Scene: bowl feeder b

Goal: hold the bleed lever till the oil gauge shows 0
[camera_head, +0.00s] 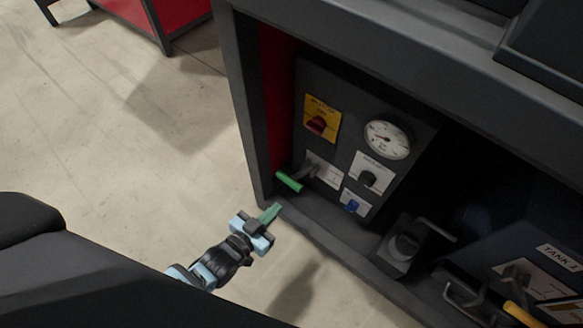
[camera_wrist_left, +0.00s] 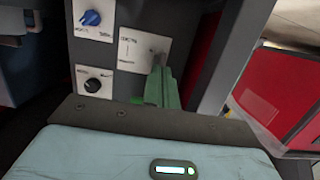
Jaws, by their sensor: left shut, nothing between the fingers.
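The bleed lever (camera_head: 289,181) has a green grip and sticks out from a white plate low on the dark panel. In the left wrist view its plate (camera_wrist_left: 131,47) shows, while the lever is largely hidden behind my fingers. The round white gauge (camera_head: 387,139) is at the panel's upper right; its figures are too small to read. My left gripper (camera_head: 272,212) has green fingertips, shut and empty, just below and in front of the lever, apparently apart from it. Its fingers also show in the left wrist view (camera_wrist_left: 163,87). My right gripper is out of view.
The panel has a red switch on a yellow plate (camera_head: 318,121), a black knob (camera_head: 368,179) and a blue knob (camera_head: 351,206). The cabinet frame (camera_head: 243,110) bounds it at left. A yellow-handled lever (camera_head: 520,314) is at lower right.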

